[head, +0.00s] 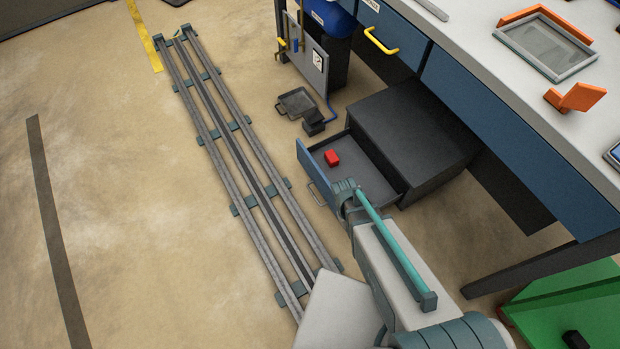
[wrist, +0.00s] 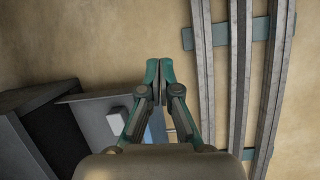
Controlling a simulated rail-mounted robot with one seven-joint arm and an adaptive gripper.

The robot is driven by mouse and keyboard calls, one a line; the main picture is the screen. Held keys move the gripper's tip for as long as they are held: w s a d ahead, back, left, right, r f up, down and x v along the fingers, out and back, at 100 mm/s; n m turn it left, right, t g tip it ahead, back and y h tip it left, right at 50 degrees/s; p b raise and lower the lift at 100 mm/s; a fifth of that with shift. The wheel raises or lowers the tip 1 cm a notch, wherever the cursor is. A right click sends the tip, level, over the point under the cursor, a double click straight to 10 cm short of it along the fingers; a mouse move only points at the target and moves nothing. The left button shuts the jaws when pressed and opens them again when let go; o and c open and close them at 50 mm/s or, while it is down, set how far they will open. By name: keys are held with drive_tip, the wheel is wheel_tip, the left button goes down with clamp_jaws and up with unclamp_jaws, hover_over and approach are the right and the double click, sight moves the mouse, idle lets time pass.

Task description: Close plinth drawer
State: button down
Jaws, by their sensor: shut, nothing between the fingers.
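The plinth drawer (head: 369,186) stands pulled out from a dark low cabinet (head: 417,134) under the workbench. In the head view my arm's end is over the near side of the drawer front, and my fingertips cannot be made out clearly. In the wrist view my gripper (wrist: 159,70) is shut and empty, its tips seen against the floor. The drawer (wrist: 94,121) shows to the left of and behind the fingers, with part of its blue front (wrist: 156,130) between them.
Floor rails (head: 245,165) run to the left of the drawer. A dark tray (head: 297,103) lies on the floor behind it. The workbench (head: 490,110) overhangs the cabinet, and a green box (head: 565,300) stands at the lower right. Floor between rails and drawer is clear.

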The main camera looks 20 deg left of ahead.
drive_tip(key=w+a+f+n+t+b, duration=0.25)
drive_tip(key=w+a+n+b, duration=0.2)
drive_tip(key=a, duration=0.55)
drive_tip(key=w+a+f+n+t+b, duration=0.25)
drive_tip(key=a+n+b, duration=0.25)
drive_tip(key=a, duration=0.6)
drive_tip(key=w+a+r+n+t+b, duration=0.3)
drive_tip(key=a+r+n, duration=0.15)
drive_tip(key=a, duration=0.45)
drive_tip(key=n+t+h+b, duration=0.1)
drive_tip(key=n+h+b, duration=0.1)
drive_tip(key=n+b, duration=0.4)
approach(316, 169)
drive_tip(key=f, duration=0.1)
drive_tip(key=w+d+f, duration=0.1)
drive_tip(key=f, duration=0.1)
drive_tip(key=w+f, duration=0.1)
drive_tip(key=f, duration=0.1)
drive_tip(key=shift+w+d+f, duration=0.2)
drive_tip(key=shift+d+f, duration=0.05)
drive_tip(key=shift+d, duration=0.15)
drive_tip(key=shift+w+d+r, duration=0.15)
drive_tip(key=shift+w+d, duration=0.25)
drive_tip(key=shift+w, duration=0.1)
